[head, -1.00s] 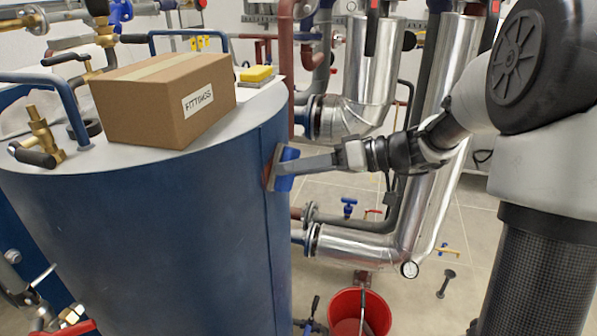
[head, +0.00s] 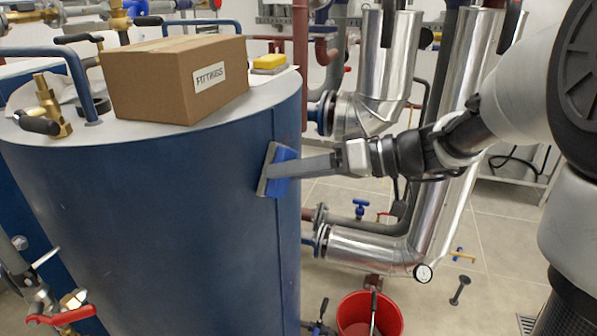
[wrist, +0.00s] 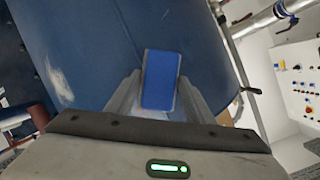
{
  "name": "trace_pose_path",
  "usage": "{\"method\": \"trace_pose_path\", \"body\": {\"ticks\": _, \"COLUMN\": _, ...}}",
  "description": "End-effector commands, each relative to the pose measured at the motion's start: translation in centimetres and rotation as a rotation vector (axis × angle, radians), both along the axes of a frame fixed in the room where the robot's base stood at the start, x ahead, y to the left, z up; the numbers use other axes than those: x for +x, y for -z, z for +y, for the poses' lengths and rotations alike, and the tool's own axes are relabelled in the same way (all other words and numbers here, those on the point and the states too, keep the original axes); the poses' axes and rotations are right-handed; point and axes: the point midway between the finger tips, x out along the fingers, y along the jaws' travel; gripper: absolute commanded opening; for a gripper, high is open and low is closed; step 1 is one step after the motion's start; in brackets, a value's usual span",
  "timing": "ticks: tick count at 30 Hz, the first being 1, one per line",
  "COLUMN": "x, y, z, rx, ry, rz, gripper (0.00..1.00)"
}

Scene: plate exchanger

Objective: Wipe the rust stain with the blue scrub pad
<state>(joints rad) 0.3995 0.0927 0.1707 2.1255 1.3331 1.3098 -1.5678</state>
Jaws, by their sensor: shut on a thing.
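The blue scrub pad (head: 284,158) has a grey face and is held against, or very close to, the side of the blue tank (head: 150,210), near its right seam. Contact cannot be told for certain. My gripper (head: 276,170) is shut on the pad, reaching in from the right. In the wrist view the pad (wrist: 161,80) stands between the two fingers of my gripper (wrist: 160,92), in front of the tank wall (wrist: 105,45). No rust stain can be made out now; the pad and fingers cover part of the wall.
A cardboard box marked FITTINGS (head: 175,80) and a yellow sponge (head: 269,62) are on the tank top. Silver pipes (head: 370,250) stand to the right, under and behind my arm. A red bucket (head: 370,318) is on the floor. A pale scuff (wrist: 60,82) marks the tank.

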Motion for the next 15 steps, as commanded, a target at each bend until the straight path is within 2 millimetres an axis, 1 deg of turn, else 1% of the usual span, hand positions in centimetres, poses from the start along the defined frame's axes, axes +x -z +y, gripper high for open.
{"method": "trace_pose_path", "body": {"ticks": 5, "x": -0.1, "y": -0.4, "z": 0.1, "rx": 0.001, "ry": -0.002, "rz": -0.002, "gripper": 0.30}}
{"method": "trace_pose_path", "body": {"ticks": 12, "x": -0.2, "y": -2.2, "z": 0.0, "rx": 0.000, "ry": -0.002, "rz": -0.003, "gripper": 0.30}}
{"method": "trace_pose_path", "body": {"ticks": 15, "x": -0.1, "y": -2.4, "z": -0.1, "rx": 0.000, "ry": -0.001, "rz": -0.002, "gripper": 0.30}}
